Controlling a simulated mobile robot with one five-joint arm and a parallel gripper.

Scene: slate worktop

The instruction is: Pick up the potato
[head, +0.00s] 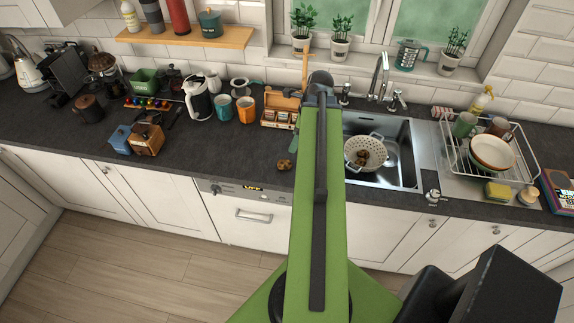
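A small brown lump that looks like a potato (284,165) lies on the dark worktop near its front edge, just left of my green arm. More brown lumps, probably potatoes (362,158), lie in a white colander (352,143) in the sink. My arm reaches up the middle of the picture and ends in a dark joint near the back wall. I cannot make out my gripper's fingers; they seem hidden behind the arm. Nothing visible touches the potato on the worktop.
The sink (403,165) is right of my arm, with a dish rack (455,160) beyond it.

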